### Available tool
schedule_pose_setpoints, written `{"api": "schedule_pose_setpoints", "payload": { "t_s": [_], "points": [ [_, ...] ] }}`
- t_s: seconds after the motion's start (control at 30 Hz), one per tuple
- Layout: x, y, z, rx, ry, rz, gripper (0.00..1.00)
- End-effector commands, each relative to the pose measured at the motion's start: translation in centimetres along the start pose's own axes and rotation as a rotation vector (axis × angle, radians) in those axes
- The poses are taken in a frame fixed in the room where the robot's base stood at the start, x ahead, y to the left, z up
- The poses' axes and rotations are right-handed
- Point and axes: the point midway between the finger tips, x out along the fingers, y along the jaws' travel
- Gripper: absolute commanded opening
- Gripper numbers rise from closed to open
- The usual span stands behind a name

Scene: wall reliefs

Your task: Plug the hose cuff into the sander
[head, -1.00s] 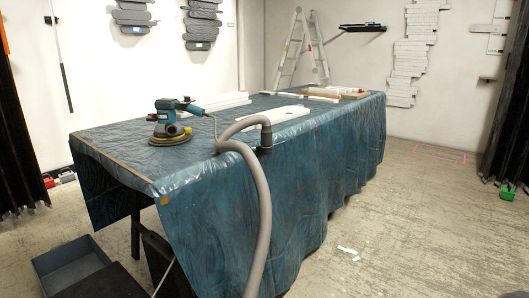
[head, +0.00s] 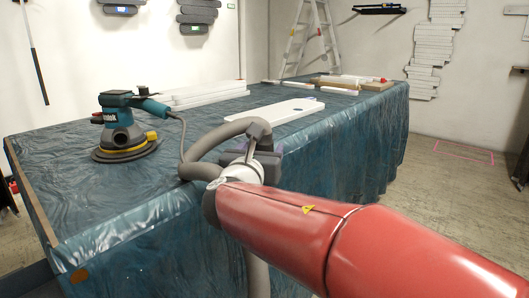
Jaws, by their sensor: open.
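The sander (head: 122,126), teal and black with a yellow-edged round pad, stands on the blue-covered table at the left. A grey hose (head: 207,151) arches over the table's near edge, and its dark cuff (head: 259,132) points down at the hose's end. My gripper (head: 262,154) is right at the cuff, at the end of my red arm. It is open. My wrist and arm hide the fingertips and the cuff's lower part, so I cannot tell whether they touch. The cuff and sander are apart.
The table (head: 85,195) has a crinkled blue cover. White boards (head: 205,94) lie behind the sander, a white plank (head: 275,110) lies mid-table, and more pieces (head: 350,82) lie at the far end. A stepladder (head: 305,40) stands behind. Floor at the right is clear.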

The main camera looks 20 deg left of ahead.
Motion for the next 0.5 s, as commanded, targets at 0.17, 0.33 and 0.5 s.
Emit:
{"api": "schedule_pose_setpoints", "payload": {
  "t_s": [0.17, 0.33, 0.5],
  "points": [
    [2.6, -0.1, -0.3, -0.001, 0.0, -0.003, 0.63],
    [4.7, -0.1, -0.4, 0.001, 0.001, -0.002, 0.63],
    [5.2, -0.1, -0.3, 0.003, 0.0, -0.002, 0.63]
  ]
}}
